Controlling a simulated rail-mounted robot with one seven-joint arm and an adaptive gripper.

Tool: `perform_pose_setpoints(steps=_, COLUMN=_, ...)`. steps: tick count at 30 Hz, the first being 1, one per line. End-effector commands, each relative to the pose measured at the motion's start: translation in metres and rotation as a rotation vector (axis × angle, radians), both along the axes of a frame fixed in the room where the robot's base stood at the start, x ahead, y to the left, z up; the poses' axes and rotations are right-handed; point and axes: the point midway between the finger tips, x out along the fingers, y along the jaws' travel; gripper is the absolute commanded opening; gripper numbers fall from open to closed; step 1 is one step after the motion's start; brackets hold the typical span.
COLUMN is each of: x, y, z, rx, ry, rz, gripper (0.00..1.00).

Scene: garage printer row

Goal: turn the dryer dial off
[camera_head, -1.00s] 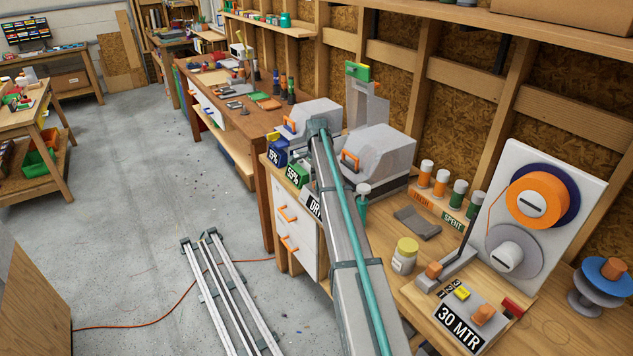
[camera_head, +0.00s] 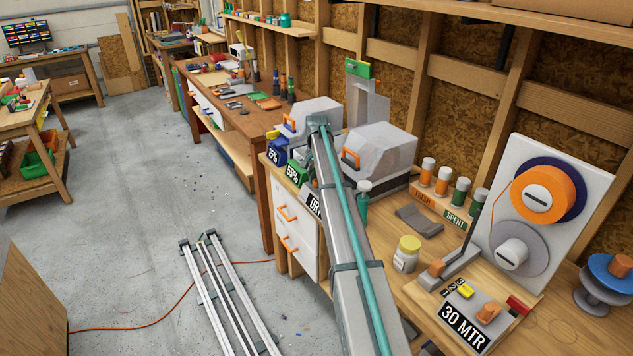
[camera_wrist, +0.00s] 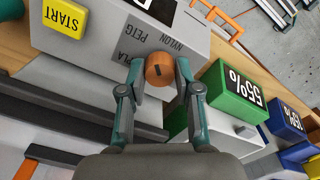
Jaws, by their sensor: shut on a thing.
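The dryer dial (camera_wrist: 159,76) is a round orange knob with a short dark mark, on a grey panel in the wrist view. PLA, PETG and NYLON are printed beside it; I cannot tell which setting the mark points to. My gripper (camera_wrist: 160,82) has its two teal-grey fingers closed on opposite sides of the dial. The dryer panel (camera_wrist: 112,32) also carries a yellow START button (camera_wrist: 64,18). In the head view my arm hides the dial and the gripper; part of a label reading "DR" (camera_head: 313,204) shows beside the arm.
A green 55% box (camera_wrist: 236,95) and a blue 15% box (camera_wrist: 286,122) stand close to my gripper. In the head view, grey hooded machines (camera_head: 380,150) stand behind my arm. A yellow-lidded jar (camera_head: 407,254) and a 30 MTR unit (camera_head: 468,325) are to the right.

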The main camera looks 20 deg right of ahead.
Motion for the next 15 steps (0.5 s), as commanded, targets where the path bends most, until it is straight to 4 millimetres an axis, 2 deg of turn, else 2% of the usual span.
perform_pose_setpoints(steps=15, x=0.0007, y=0.0002, z=-0.0002, rx=0.000, ry=-0.001, rz=0.491, gripper=0.00)
